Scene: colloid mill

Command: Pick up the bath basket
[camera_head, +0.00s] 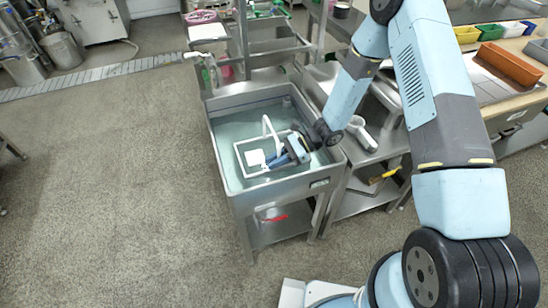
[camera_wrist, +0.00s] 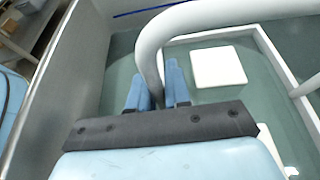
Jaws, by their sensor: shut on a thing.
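The white bath basket (camera_head: 243,156) is in the water of a steel basin (camera_head: 222,158), with its arched handle (camera_head: 268,130) standing up. My gripper (camera_head: 288,150) reaches down into the basin from the right and is at the handle. In the wrist view the two blue fingers of my gripper (camera_wrist: 157,82) are on either side of the thick white handle (camera_wrist: 148,50), shut on it. The basket's rim (camera_wrist: 277,62) shows beyond the fingers, with a white square block (camera_wrist: 218,67) inside its frame. The fingers hide part of the handle.
The basin walls stand close around the basket and my gripper. The floor at the left is clear.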

